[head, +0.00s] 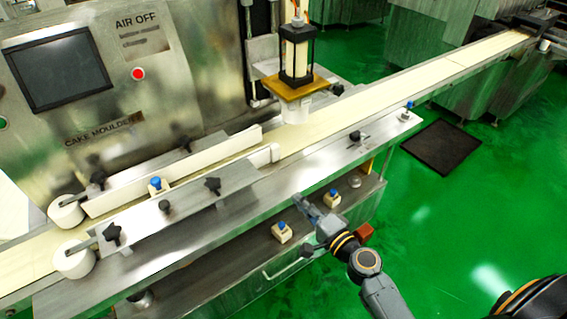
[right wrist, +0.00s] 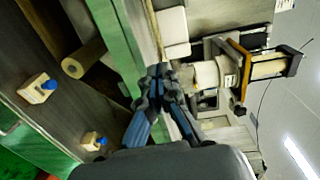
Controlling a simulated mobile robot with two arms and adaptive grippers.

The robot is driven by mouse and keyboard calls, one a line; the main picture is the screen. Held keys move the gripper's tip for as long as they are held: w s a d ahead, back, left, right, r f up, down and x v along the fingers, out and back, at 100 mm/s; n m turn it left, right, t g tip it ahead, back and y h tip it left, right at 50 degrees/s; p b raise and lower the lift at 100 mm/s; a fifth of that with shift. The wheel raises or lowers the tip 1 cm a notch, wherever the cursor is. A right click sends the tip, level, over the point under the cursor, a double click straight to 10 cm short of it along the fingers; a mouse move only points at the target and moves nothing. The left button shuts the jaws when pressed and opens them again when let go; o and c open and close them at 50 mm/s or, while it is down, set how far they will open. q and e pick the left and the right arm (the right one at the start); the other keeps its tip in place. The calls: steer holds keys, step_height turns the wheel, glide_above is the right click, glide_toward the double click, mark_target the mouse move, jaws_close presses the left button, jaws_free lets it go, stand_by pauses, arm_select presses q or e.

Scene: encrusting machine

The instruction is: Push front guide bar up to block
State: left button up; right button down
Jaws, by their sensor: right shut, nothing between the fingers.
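The front guide bar (head: 262,156) runs along the near side of the cream conveyor belt. A metal bracket plate (head: 180,207) with black knobs covers most of it, and its white right end shows. A cream block with a blue knob (head: 157,186) sits beside the rear white guide bar (head: 175,172). My right gripper (head: 300,201) is shut and empty, in front of the machine's near edge and apart from the guide bar. Its closed fingertips also show in the right wrist view (right wrist: 160,71). My left gripper is not in view.
Two blue-knobbed blocks (head: 281,232) (head: 332,198) stand on the lower ledge near my right gripper. White rollers (head: 73,259) sit at the left. A nozzle unit (head: 296,60) hangs over the belt. Green floor at right is mostly clear, with a dark mat (head: 441,148).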

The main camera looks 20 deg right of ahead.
step_height(320, 180, up, 2)
steer(key=p, duration=0.2)
glide_toward(266, 157)
steer(key=shift+t, duration=0.3)
steer(key=x, duration=0.5)
steer(key=shift+w+a+f, duration=0.15)
steer(key=shift+w+f, duration=0.05)
steer(key=shift+w, duration=0.1)
steer(key=shift+w+a+f, duration=0.1)
steer(key=shift+w+a, duration=0.05)
steer(key=shift+w, duration=0.55)
